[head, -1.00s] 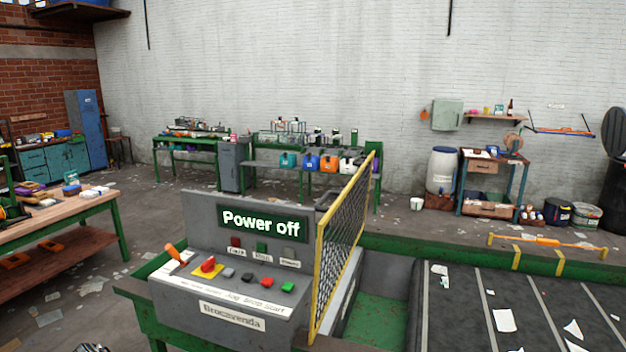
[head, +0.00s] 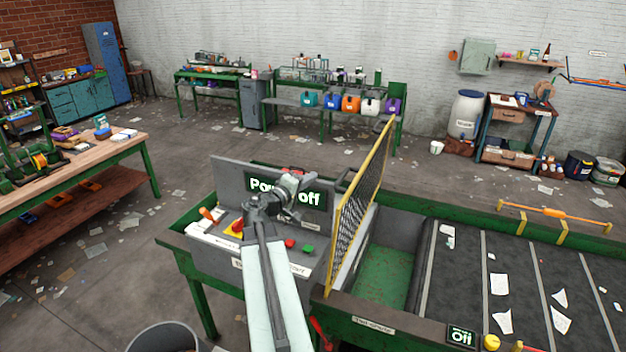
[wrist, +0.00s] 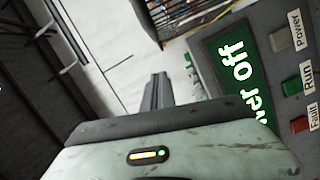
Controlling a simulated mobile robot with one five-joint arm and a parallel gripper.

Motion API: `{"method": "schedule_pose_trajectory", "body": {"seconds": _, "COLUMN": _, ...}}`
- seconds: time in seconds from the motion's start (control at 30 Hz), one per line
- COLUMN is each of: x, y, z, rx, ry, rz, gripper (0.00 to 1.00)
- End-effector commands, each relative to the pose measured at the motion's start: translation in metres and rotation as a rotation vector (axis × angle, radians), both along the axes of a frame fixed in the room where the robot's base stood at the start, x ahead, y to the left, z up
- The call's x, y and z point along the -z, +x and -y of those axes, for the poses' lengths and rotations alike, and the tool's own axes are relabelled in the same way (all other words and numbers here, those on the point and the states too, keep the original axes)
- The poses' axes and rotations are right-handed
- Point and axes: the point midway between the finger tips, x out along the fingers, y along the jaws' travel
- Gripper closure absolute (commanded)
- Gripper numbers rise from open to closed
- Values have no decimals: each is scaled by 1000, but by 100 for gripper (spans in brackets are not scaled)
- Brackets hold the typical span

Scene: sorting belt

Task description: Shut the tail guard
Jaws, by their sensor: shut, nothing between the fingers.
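The tail guard (head: 360,205) is a mesh panel in a yellow frame. In the head view it stands raised, tilted a little, at the right end of the grey control box (head: 222,172), beside the green bed (head: 388,278) at the belt's end. What looks like part of its mesh also shows at the top of the wrist view (wrist: 190,14). My gripper (head: 298,176) is in front of the "Power off" display, left of the guard and apart from it. In the wrist view its fingers (wrist: 157,90) are together with nothing between them.
The control box has coloured buttons and an orange-handled lever (head: 210,214). The dark belt (head: 520,285) with paper scraps lies to the right. A small "Off" display (head: 461,336) and a yellow knob (head: 491,342) are at the front edge. A workbench (head: 100,155) stands at left.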

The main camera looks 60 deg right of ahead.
Motion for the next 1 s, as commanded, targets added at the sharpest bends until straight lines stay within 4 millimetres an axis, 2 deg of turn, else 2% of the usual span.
{"method": "schedule_pose_trajectory", "body": {"seconds": 0.03, "x": 2, "y": -1, "z": 14, "rx": 4, "ry": 0, "rz": 0, "gripper": 100}}
{"method": "schedule_pose_trajectory", "body": {"seconds": 0.3, "x": 5, "y": -11, "z": 71, "rx": 3, "ry": 1, "rz": 1, "gripper": 100}}
{"method": "schedule_pose_trajectory", "body": {"seconds": 0.4, "x": 12, "y": -33, "z": 65, "rx": 4, "ry": 1, "rz": 1, "gripper": 100}}
{"method": "schedule_pose_trajectory", "body": {"seconds": 0.57, "x": 15, "y": -48, "z": 66, "rx": 3, "ry": 1, "rz": 1, "gripper": 100}}
{"method": "schedule_pose_trajectory", "body": {"seconds": 1.0, "x": 14, "y": -50, "z": 67, "rx": 2, "ry": 1, "rz": 2, "gripper": 100}}
